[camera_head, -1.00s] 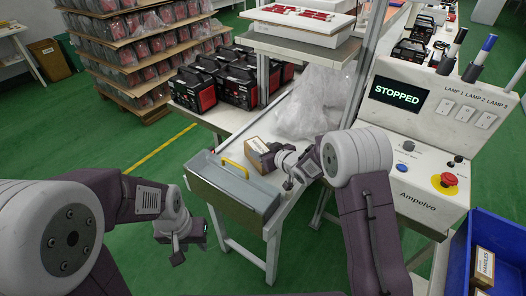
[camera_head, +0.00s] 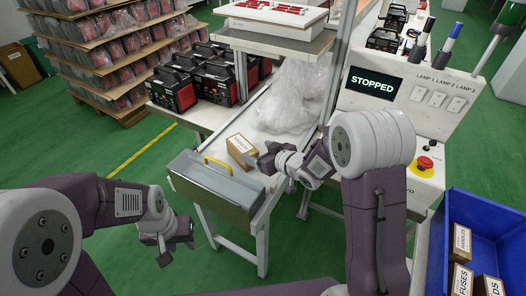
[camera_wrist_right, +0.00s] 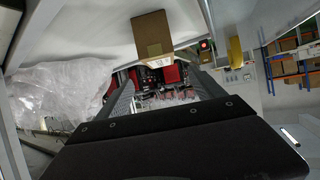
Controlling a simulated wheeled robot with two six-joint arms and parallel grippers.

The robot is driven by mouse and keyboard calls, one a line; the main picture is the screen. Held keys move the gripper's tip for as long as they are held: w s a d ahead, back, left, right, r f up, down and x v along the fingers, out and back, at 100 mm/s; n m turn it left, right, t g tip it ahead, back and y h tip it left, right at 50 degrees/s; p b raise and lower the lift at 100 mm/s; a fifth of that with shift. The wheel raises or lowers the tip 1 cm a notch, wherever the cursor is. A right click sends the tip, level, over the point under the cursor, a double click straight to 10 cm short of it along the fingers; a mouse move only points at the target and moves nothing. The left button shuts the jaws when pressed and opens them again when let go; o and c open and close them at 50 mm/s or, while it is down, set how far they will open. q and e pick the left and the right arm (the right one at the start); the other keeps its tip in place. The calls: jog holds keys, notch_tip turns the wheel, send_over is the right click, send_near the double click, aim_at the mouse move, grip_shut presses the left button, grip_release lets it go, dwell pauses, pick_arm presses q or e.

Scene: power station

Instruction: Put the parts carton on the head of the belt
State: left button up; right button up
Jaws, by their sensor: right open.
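A small brown carton with a white label (camera_head: 240,150) rests on the white surface of a long bench (camera_head: 262,195), beside a grey metal cover with a yellow handle (camera_head: 215,186). I cannot read its label or tell whether that surface is the belt. My right gripper (camera_head: 263,163) is open, just right of the carton and apparently apart from it. In the right wrist view, the carton (camera_wrist_right: 152,35) shows beyond the open right fingers (camera_wrist_right: 163,92), with nothing between them. My left gripper (camera_head: 172,248) hangs to the left of the bench, away from the carton; its fingers are unclear.
Crumpled clear plastic (camera_head: 290,98) lies on the bench behind the carton. Several black-red units (camera_head: 205,82) stand further back. A control panel reads STOPPED (camera_head: 375,84), with a red button (camera_head: 424,163). A blue bin (camera_head: 490,222) at right holds labelled cartons, including FUSES (camera_head: 460,279).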

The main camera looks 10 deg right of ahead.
jog(key=v, duration=0.3)
jog(key=s+d+f+h, duration=0.1)
jog(key=d, duration=0.1)
jog(key=d+f+m+g+h, duration=0.1)
jog(key=s+d+m+h, duration=0.1)
jog(key=d, duration=0.1)
jog(key=shift+s+d+f+h, duration=0.3)
jog(key=shift+d+f, duration=0.05)
jog(key=shift+f, duration=0.05)
jog(key=s+d+f+m+g+h, duration=0.1)
jog(key=s+g, duration=0.3)
jog(key=s, duration=0.6)
jog(key=s+d+f+m+g+h, duration=0.1)
jog(key=s+d+f+m+g, duration=0.2)
jog(key=s, duration=0.7)
jog(key=shift+s+d+f+g+h, duration=0.15)
jog(key=shift+s+d+g+h, duration=0.25)
jog(key=shift+g, duration=0.5)
